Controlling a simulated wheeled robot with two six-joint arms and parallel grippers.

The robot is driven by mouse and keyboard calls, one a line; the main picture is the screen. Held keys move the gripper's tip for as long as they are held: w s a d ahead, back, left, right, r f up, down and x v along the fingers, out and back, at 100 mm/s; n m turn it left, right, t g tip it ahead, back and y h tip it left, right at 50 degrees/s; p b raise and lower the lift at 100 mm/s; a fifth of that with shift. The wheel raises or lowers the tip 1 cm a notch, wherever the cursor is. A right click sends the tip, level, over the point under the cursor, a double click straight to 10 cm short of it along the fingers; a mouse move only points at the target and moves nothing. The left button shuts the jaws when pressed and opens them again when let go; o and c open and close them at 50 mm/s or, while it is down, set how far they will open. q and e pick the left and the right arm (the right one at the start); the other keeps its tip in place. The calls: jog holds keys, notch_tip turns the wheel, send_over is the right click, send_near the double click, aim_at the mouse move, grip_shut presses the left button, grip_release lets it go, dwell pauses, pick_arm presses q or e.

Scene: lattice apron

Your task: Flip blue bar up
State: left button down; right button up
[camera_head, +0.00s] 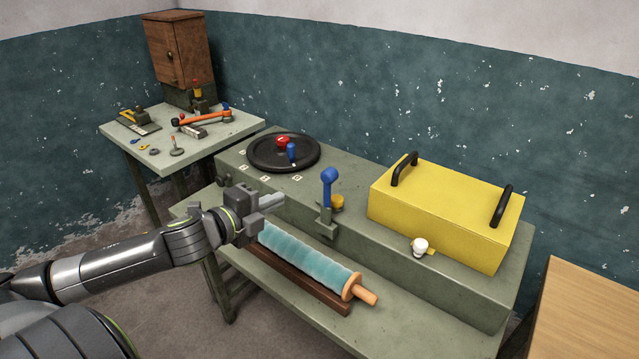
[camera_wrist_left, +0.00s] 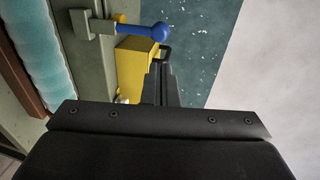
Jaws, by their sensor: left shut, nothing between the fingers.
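The blue bar (camera_head: 327,190) is a short lever with a round blue knob, standing upright from a grey bracket on the front of the green bench block. It also shows in the left wrist view (camera_wrist_left: 132,29), lying sideways across the top of that picture, with its bracket at its left end. My left gripper (camera_head: 272,201) is shut and empty, to the left of the bar and apart from it, above the light blue roll. In the wrist view the dark fingers (camera_wrist_left: 161,84) are together, below the knob. My right gripper is in neither view.
A yellow box (camera_head: 445,210) with two black handles sits right of the bar. A black dial (camera_head: 265,158) with red and blue knobs lies behind left. The light blue roll (camera_head: 305,262) lies in front. A tool table (camera_head: 215,146) stands back left.

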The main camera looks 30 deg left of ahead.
pick_arm(q)
jog(key=w, duration=0.1)
jog(key=b, duration=0.1)
send_near(326, 174)
jog(key=x, duration=0.4)
jog(key=shift+w+f, duration=0.35)
jog(key=shift+f, duration=0.15)
jog(key=shift+x, duration=0.85)
jog(key=shift+w+r+g+p, duration=0.2)
jog(key=shift+w+g+p, duration=0.15)
jog(key=shift+w, duration=0.25)
jog(key=shift+w+d+g, duration=0.1)
jog(key=shift+w+g, duration=0.15)
jog(key=shift+w, duration=0.1)
jog(key=shift+w+f+b, duration=0.15)
jog(key=shift+w+b, duration=0.4)
jog(key=shift+w, duration=0.1)
